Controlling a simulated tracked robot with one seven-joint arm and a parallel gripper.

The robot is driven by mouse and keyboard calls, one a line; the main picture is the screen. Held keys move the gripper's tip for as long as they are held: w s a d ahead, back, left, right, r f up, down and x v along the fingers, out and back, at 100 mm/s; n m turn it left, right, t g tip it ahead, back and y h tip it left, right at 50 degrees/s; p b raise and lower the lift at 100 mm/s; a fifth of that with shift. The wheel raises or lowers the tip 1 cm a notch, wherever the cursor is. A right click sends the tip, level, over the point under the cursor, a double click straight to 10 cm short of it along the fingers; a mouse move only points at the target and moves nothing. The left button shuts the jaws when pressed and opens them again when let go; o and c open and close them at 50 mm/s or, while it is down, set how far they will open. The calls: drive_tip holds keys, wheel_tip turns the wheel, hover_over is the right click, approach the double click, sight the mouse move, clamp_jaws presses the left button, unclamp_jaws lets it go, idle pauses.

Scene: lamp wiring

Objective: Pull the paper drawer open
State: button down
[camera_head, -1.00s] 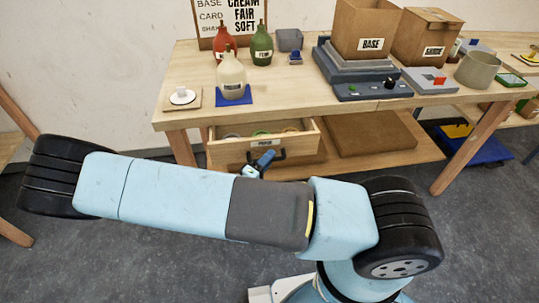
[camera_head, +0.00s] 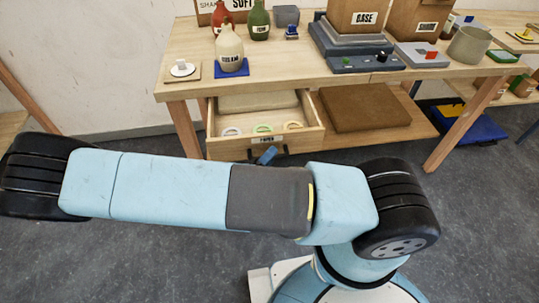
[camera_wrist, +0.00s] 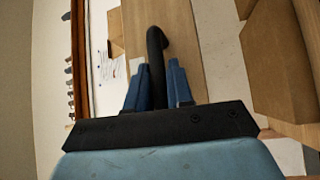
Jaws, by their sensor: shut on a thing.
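The paper drawer (camera_head: 232,147) hangs under the wooden table and stands well out from it in the head view. Its inside shows several round rolls or rings, white, green and orange, near the front. Its labelled front is partly hidden by my arm. In the wrist view the black curved handle (camera_wrist: 155,45) rises between the two blue fingers of my gripper (camera_wrist: 158,85), in front of the wooden drawer front (camera_wrist: 185,40). My gripper is shut on the handle. In the head view only a blue bit of my gripper (camera_head: 267,156) shows at the handle.
The wooden table (camera_head: 290,75) carries a cream bottle (camera_head: 229,48) on a blue mat, a green bottle (camera_head: 258,20), a grey stepped stand with boxes and a grey cup (camera_head: 469,45). A brown board (camera_head: 365,107) lies on the lower shelf. The grey floor in front is clear.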

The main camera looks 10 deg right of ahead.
drive_tip(key=shift+f, duration=0.2)
drive_tip(key=c, duration=1.1)
unclamp_jaws()
drive_tip(key=shift+r, duration=0.1)
drive_tip(key=shift+a, duration=0.1)
drive_tip(key=v, duration=1.3)
drive_tip(key=shift+s+a, duration=0.2)
drive_tip(key=shift+a, duration=0.1)
